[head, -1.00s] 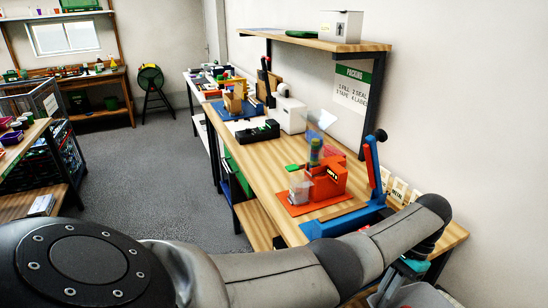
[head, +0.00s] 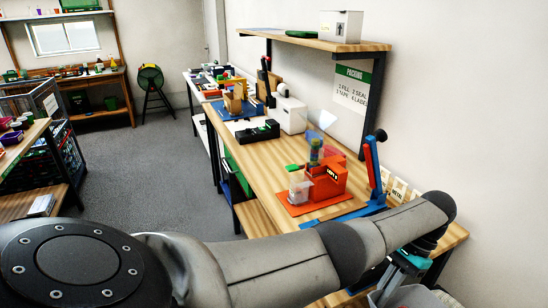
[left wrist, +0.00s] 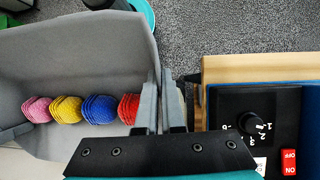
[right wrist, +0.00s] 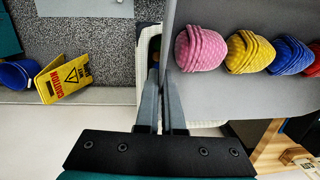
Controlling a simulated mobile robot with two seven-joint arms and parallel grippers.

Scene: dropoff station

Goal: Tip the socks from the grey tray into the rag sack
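The grey tray (left wrist: 110,52) fills the left part of the left wrist view. A row of rolled socks lies along its bottom: pink (left wrist: 37,110), yellow (left wrist: 66,109), blue (left wrist: 100,111) and red (left wrist: 129,108). My left gripper (left wrist: 157,92) is shut on one tray wall, beside the red socks. In the right wrist view my right gripper (right wrist: 162,88) is shut on the opposite wall, beside the pink socks (right wrist: 200,49). In the head view a grey tray part (head: 410,297) shows at the bottom right, below my arm. I cannot make out the rag sack.
The workbench (head: 268,158) runs along the right wall, with an orange fixture (head: 322,186) and a blue lever press (head: 372,175) on it. A control box with a knob (left wrist: 253,122) is close right of my left gripper.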

